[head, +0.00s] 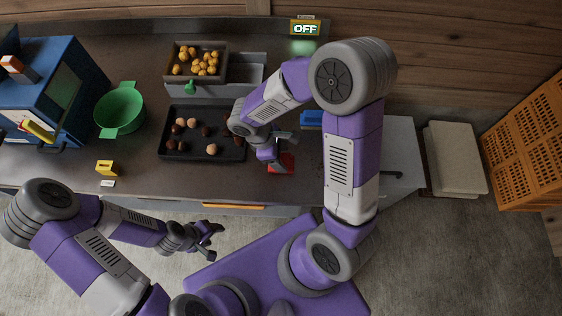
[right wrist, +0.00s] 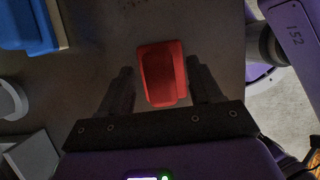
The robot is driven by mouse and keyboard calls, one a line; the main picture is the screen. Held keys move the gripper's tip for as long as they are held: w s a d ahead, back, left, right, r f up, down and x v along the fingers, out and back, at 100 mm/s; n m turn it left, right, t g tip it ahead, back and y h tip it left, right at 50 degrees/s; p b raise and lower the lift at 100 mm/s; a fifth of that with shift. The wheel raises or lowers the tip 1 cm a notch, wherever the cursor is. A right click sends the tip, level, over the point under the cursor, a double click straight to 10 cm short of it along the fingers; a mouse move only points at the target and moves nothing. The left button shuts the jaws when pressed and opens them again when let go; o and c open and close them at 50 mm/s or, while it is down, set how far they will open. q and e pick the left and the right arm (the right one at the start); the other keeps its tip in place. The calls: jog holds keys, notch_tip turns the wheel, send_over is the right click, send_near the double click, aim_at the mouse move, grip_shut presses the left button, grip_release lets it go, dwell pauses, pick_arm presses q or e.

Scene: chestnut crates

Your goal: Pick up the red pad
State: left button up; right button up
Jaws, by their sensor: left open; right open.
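The red pad (head: 286,164) lies on the dark counter, just right of the black tray. My right gripper (head: 280,160) is over it and partly hides it in the head view. In the right wrist view the red pad (right wrist: 162,74) shows between and just beyond the two open fingers (right wrist: 160,90), with a gap on each side. I cannot tell the exact height of the fingers above it. My left gripper (head: 212,240) is open and empty, in front of the counter, away from the pad.
A black tray (head: 170,155) with several brown and pale balls lies left of the pad. A blue object (head: 311,118) sits behind it. A crate of yellowish balls (head: 222,80), a green pot (head: 120,108) and a blue box (head: 30,90) stand farther left. The counter's front edge is close.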

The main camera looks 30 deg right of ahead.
jog(key=shift+s+d+f, duration=0.1)
jog(key=shift+f, duration=0.05)
jog(key=c, duration=1.1)
notch_tip(320, 180, up, 10)
jog(key=p, duration=0.3)
